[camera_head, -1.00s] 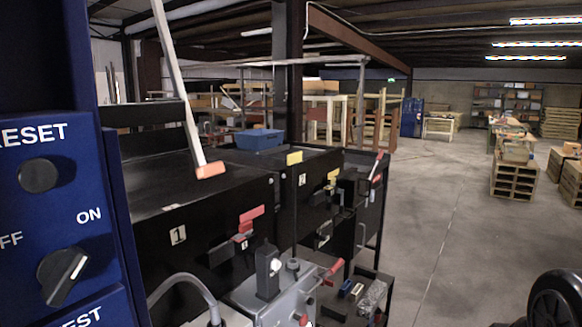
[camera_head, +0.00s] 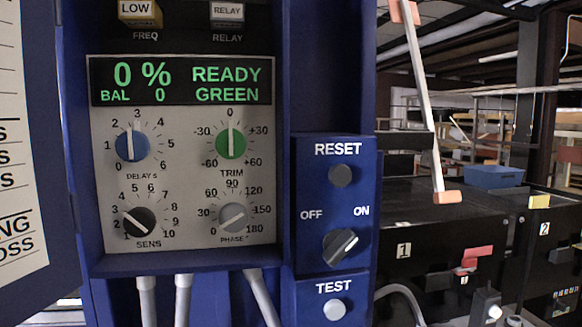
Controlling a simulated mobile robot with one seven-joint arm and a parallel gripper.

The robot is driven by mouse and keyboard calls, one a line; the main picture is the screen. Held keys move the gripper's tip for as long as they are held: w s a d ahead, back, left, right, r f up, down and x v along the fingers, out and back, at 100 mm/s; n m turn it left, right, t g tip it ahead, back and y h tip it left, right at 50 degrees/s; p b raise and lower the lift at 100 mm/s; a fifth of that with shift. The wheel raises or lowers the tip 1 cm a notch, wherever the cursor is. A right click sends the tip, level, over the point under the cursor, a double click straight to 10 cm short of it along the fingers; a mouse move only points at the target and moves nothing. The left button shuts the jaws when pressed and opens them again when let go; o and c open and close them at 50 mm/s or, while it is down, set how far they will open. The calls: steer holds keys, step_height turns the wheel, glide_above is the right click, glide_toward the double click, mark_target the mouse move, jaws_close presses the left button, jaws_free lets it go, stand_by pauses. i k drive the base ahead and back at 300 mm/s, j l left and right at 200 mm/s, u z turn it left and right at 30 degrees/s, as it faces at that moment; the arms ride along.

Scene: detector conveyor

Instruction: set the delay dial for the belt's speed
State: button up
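The delay dial (camera_head: 132,146) is a blue knob at the left of the panel's upper row, labelled "DELAY S" with a scale from 0 to 6. Its white pointer line stands about upright, close to 3. The display (camera_head: 180,81) above reads "0 %", "BAL 0" and "READY GREEN". Nearby are the green TRIM knob (camera_head: 231,143), the black SENS knob (camera_head: 138,221) and the grey PHASE knob (camera_head: 233,217). My gripper is not in view.
Right of the panel are a RESET button (camera_head: 341,175), an OFF/ON switch (camera_head: 340,246) pointing towards ON, and a TEST button (camera_head: 335,309). A white sheet (camera_head: 18,150) with cropped text is at the left edge. Black bins (camera_head: 430,215) and a blue tray (camera_head: 492,176) stand to the right.

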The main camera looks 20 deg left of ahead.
mark_target(132, 147)
steer(key=j+u, duration=0.15)
steer(key=u, duration=2.5)
